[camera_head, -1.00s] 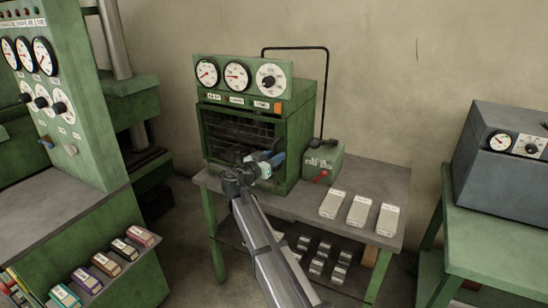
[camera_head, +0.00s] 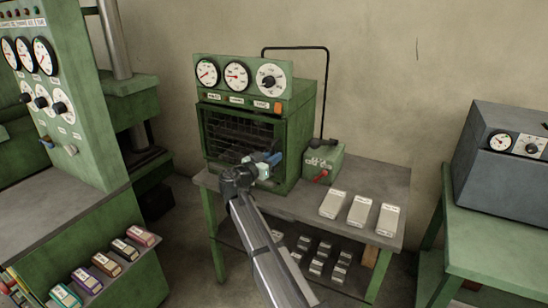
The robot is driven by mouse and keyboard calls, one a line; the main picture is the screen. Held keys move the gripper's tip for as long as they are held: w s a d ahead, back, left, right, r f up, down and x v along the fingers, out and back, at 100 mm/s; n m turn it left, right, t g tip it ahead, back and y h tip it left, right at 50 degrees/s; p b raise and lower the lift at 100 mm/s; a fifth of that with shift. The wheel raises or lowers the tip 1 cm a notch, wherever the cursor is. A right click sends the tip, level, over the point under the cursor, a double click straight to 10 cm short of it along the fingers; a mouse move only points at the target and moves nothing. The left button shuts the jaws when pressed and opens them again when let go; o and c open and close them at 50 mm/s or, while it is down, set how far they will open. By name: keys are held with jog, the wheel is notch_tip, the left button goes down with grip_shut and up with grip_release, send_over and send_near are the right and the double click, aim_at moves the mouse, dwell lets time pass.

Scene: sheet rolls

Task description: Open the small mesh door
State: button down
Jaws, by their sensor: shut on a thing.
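The small mesh door (camera_head: 238,133) is a dark wire-grid panel in a green frame on the front of a green cabinet (camera_head: 303,130) with gauges on top. It looks closed or nearly closed; I cannot tell if there is a gap. My gripper (camera_head: 268,160) is at the lower right part of the door, near its right frame edge. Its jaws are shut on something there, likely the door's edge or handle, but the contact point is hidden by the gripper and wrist.
The cabinet stands on a grey-topped table (camera_head: 300,205). A small green box (camera_head: 322,163) with a red lever sits right of it. Several pale blocks (camera_head: 360,211) lie at the table's right. A green control panel (camera_head: 70,100) stands left; a grey box (camera_head: 505,150) is far right.

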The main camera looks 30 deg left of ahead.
jog(key=s+a+m+g+h, duration=0.15)
jog(key=s+a, duration=0.25)
jog(key=s, duration=0.5)
jog(key=s+a+m+h, duration=0.1)
jog(key=s+a+h, duration=0.25)
jog(key=s, duration=0.65)
jog(key=s+a+m, duration=0.1)
jog(key=s+a, duration=0.5)
jog(key=a, duration=0.4)
jog(key=s+a+g+h, duration=0.1)
jog(key=s+a, duration=0.5)
jog(key=a, duration=0.4)
jog(key=shift+m, duration=0.35)
jog(key=shift+w, duration=0.1)
jog(key=c, duration=1.2)
grip_release()
jog(key=shift+s, duration=0.2)
